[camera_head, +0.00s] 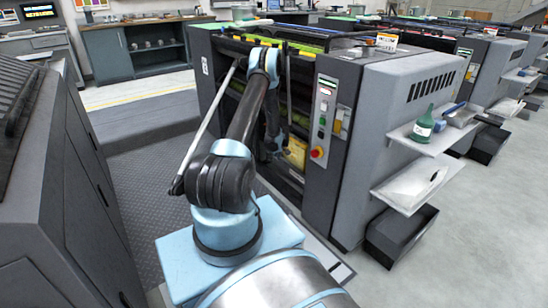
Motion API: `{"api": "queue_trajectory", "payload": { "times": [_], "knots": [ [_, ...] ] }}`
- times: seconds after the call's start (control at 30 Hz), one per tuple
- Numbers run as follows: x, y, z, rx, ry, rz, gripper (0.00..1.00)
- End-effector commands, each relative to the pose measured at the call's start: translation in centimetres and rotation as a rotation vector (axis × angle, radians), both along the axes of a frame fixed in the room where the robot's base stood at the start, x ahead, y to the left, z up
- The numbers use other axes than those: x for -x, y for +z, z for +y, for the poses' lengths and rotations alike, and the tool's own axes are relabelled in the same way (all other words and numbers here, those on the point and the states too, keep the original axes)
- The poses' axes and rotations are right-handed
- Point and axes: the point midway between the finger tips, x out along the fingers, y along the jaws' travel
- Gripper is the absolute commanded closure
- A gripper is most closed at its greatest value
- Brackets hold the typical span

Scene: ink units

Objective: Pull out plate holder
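My arm reaches from the lower middle into the open front of a grey printing unit (345,115). My gripper (272,152) is at the arm's far end, low inside the opening, small and dark against the machine's dark interior. I cannot tell whether its fingers are open or shut. A yellow-tan part (295,152) shows just right of my gripper. I cannot tell whether they touch. The plate holder cannot be told apart clearly; my arm and the shadows hide part of the opening. A long grey bar (208,125) slants across the opening's left side.
A control panel (323,115) with buttons and a red-and-yellow knob stands right of the opening. Shelves (410,185) with a green bottle (424,126) stick out at the right. A dark grey machine (60,180) stands close on the left. Dark textured floor (150,195) lies between.

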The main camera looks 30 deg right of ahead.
Motion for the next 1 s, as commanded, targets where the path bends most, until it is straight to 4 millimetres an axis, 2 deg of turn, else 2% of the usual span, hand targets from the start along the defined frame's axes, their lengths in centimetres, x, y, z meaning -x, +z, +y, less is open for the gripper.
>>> {"api": "queue_trajectory", "payload": {
  "times": [0.03,0.13,0.37,0.57,1.0],
  "knots": [
    [0.5,-1.4,-0.6,0.003,-0.002,-0.002,0.69],
    [1.2,-3.2,-1.3,0.009,0.0,-0.004,0.69],
    [1.3,-4.7,-2.0,0.015,0.001,-0.005,0.69],
    [-1.0,-4.7,-2.8,0.014,0.002,-0.006,0.69],
    [-8.2,-4.6,-5.3,0.015,0.002,-0.005,0.69]
  ]
}}
